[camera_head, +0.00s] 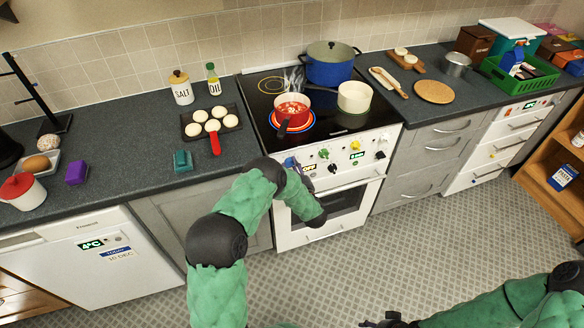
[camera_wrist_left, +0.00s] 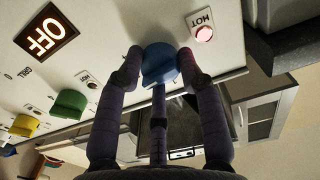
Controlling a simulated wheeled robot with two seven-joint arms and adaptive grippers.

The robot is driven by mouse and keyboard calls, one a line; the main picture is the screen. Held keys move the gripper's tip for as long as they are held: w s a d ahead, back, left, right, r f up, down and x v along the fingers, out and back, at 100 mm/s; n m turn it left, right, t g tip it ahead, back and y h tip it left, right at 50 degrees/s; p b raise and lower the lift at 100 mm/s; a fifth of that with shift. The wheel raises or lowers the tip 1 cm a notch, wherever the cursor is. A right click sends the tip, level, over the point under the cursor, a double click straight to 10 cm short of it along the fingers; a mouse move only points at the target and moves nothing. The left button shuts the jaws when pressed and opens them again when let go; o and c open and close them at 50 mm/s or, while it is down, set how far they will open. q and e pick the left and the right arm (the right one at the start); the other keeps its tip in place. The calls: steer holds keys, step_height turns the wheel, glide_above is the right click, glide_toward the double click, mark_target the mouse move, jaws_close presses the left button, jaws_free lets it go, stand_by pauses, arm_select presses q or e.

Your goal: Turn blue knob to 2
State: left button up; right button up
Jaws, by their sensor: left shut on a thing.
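The blue knob (camera_wrist_left: 159,64) is on the white stove front, in the left wrist view between the two fingers of my left gripper (camera_wrist_left: 160,70). The fingers are shut on its sides. In the head view the knob (camera_head: 289,162) is the leftmost of the row, mostly hidden by my left gripper (camera_head: 296,167) and arm. A display (camera_wrist_left: 46,34) beside it reads OFF; it also shows in the head view (camera_head: 309,168). My right gripper (camera_head: 388,321) is at the bottom edge, partly cut off, its jaws unclear.
A green knob (camera_head: 323,153) and a yellow knob (camera_head: 355,145) sit to the right of the blue one. A lit HOT lamp (camera_wrist_left: 204,33) is near it. A red pan (camera_head: 292,113), blue pot (camera_head: 330,63) and cream pot (camera_head: 354,97) stand on the cooktop.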

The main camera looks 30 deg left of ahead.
arm_select(q)
steer(key=shift+s+f, duration=0.1)
steer(key=shift+f, duration=0.2)
stand_by(0.4)
steer(key=n+b, duration=0.4)
steer(key=n, duration=0.3)
steer(key=shift+d+f+b, duration=0.1)
steer(key=shift+d+b, duration=0.05)
steer(key=shift+b, duration=0.25)
steer(key=shift+n, duration=0.4)
steer(key=o, duration=1.1)
steer(key=shift+c, duration=0.2)
steer(key=shift+o, duration=0.4)
steer(key=shift+r, duration=0.25)
